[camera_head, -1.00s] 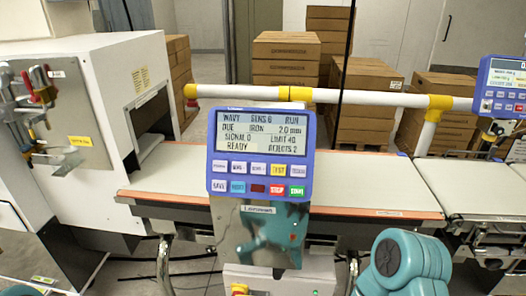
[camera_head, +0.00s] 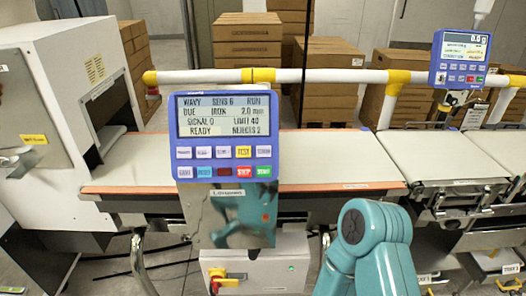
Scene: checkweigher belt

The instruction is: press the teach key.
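A blue control panel (camera_head: 222,141) stands in front of the belt, left of centre. Below are two rows of keys: white keys (camera_head: 203,153), a yellow TEST key (camera_head: 243,152), blue, dark red, red STOP (camera_head: 244,172) and green START (camera_head: 264,172) keys. Several white labels are too small to read, and I cannot make out a teach key. A teal link of my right arm shows at the bottom, right of the panel and apart from it. Neither gripper is in view.
A second blue panel (camera_head: 460,59) stands at the upper right. A white rail (camera_head: 320,76) with yellow joints runs behind the first panel. The pale belt (camera_head: 330,158) crosses behind it. A white machine housing (camera_head: 70,70) is at left. Cartons (camera_head: 247,45) stand behind.

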